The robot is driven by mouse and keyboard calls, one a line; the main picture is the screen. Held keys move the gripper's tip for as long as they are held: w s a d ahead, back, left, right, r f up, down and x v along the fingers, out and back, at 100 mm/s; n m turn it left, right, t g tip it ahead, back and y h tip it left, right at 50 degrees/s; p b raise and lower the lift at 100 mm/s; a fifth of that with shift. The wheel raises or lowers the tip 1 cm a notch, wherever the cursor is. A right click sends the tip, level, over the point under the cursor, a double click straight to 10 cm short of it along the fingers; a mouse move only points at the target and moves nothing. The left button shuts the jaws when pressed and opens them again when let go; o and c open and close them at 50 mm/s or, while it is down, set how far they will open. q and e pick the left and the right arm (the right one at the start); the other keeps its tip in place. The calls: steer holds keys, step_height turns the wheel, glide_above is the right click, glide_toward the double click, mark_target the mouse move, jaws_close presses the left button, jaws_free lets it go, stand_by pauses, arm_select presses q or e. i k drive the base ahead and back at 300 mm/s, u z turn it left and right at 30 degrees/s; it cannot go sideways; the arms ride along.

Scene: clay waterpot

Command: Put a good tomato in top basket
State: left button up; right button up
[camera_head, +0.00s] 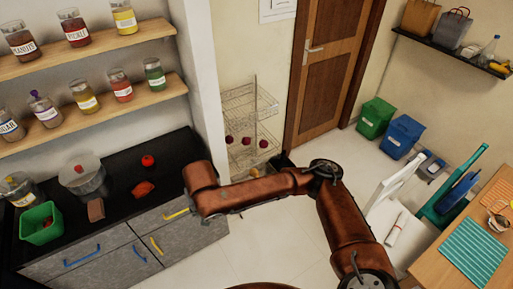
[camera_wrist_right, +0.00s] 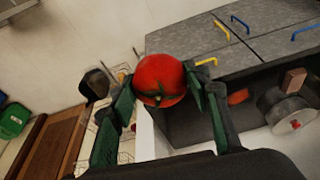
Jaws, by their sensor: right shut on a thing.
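My right gripper (camera_wrist_right: 160,88) is shut on a red tomato (camera_wrist_right: 158,73) with a green stem, its visible skin smooth. The wire rack has a top basket (camera_head: 236,97), which looks empty, and a lower basket (camera_head: 240,161) with several dark red round things (camera_head: 246,141). My left gripper is not in view.
The counter (camera_head: 118,172) also bears a crumpled orange-red thing (camera_head: 143,189), a brown block (camera_head: 96,210), a pot (camera_head: 85,182) and a green bin (camera_head: 40,222). Jar shelves (camera_head: 90,105) hang above. A wall edge (camera_head: 205,80) stands between counter and rack. A brown door (camera_head: 328,65) is right of the rack.

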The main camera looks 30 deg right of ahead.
mark_target(246, 107)
steer(key=z, duration=1.55)
steer(key=i, duration=2.8)
steer(key=u, duration=2.2)
steer(key=i, duration=0.5)
steer(key=u, duration=0.05)
